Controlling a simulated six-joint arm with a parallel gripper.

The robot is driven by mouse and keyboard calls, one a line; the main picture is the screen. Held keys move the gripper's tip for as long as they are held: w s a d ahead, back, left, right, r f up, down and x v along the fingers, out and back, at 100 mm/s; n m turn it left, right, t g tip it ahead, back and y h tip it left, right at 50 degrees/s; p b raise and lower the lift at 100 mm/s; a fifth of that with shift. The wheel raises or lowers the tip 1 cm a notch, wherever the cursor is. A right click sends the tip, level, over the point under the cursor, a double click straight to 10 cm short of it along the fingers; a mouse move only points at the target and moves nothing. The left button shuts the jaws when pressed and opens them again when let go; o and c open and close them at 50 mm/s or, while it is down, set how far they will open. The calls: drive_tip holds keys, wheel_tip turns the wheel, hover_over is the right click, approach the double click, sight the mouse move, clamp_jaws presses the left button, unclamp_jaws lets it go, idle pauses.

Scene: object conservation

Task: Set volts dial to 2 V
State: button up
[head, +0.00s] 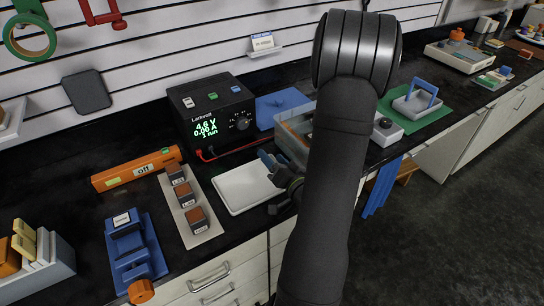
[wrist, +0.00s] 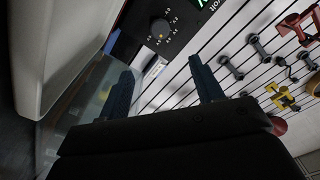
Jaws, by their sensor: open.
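The black Larkvolt power supply (head: 205,95) stands on the dark bench against the slatted wall. Its green display (head: 206,128) reads about 4.6 V, 0.00 A and "run". The volts dial appears to be the dark round knob (head: 242,123) on its front, right of the display. It also shows as a dark knob (wrist: 160,29) ringed by small numbers in the wrist view. My gripper (head: 275,170) is open and empty, low over the bench in front of the supply and apart from the dial. In the wrist view, my two fingers (wrist: 162,72) point up toward the panel, below the knob.
A white tray (head: 243,188) lies beside my gripper. A grey bin (head: 293,130) stands right of the supply, partly behind my arm. A red lead (head: 212,156) runs along the supply's front. An orange tube marked "off" (head: 120,175) and a board of switches (head: 188,228) lie left.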

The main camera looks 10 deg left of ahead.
sight(244, 126)
wheel_tip(244, 126, up, 7)
drive_tip(key=w+n+g+h, duration=0.2)
drive_tip(key=n+g+h, duration=0.15)
drive_tip(key=n, duration=0.35)
drive_tip(key=shift+y, duration=0.45)
drive_tip(key=x, duration=1.7)
drive_tip(key=shift+s+a+f, duration=0.2)
drive_tip(key=shift+f, duration=0.1)
drive_tip(key=c, duration=1)
